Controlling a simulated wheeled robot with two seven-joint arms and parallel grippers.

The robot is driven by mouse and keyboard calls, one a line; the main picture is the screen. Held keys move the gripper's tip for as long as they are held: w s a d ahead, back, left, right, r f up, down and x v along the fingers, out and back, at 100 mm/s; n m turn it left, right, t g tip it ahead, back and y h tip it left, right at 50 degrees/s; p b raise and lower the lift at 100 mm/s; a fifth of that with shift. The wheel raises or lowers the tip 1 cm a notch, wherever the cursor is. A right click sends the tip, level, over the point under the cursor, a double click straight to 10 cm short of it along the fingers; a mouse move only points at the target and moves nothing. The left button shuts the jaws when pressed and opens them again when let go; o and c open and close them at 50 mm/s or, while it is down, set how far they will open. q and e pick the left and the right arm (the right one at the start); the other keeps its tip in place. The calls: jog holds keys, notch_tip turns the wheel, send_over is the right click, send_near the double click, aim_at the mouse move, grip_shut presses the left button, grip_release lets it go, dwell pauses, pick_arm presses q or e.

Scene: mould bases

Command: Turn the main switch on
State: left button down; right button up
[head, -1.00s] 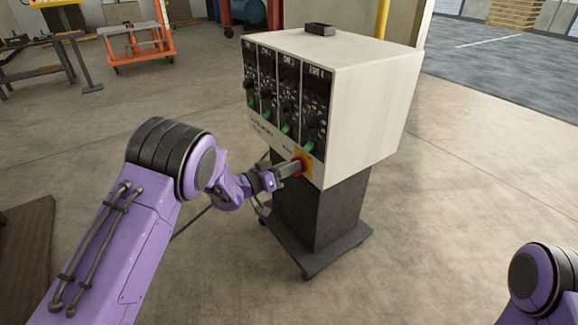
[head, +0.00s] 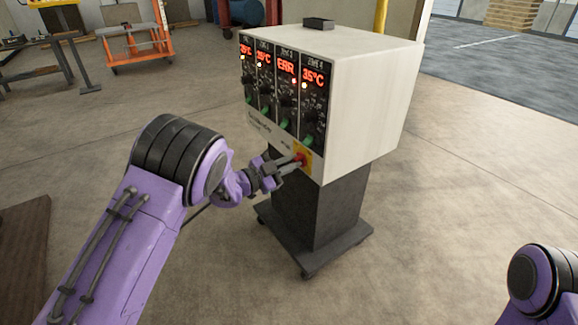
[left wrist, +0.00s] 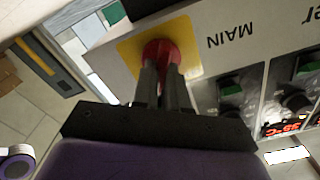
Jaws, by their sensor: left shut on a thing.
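The main switch is a red knob (left wrist: 160,53) on a yellow plate (left wrist: 188,35), with the label MAIN beside it in the left wrist view. In the head view the yellow plate (head: 305,158) is at the lower right of the control box's front. My left gripper (head: 295,163) is shut on the red knob, and its fingers also show there in the left wrist view (left wrist: 163,80). The control box (head: 365,95) has lit red displays (head: 286,66), reading about 35°C on some and ERR on one. My right gripper is out of view.
The box stands on a dark wheeled pedestal (head: 320,215). A small black tray (head: 318,24) lies on its top. An orange cart (head: 135,45) stands at the back left.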

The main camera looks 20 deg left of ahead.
pick_arm(q)
jog(key=shift+m+b, duration=0.45)
jog(key=shift+m, duration=0.55)
jog(key=shift+a, duration=0.1)
jog(key=c, duration=1.2)
grip_release()
jog(key=shift+o, duration=0.2)
jog(key=p+v, duration=0.1)
jog(key=v, duration=0.9)
jog(key=shift+s, duration=0.25)
jog(key=shift+a, duration=0.15)
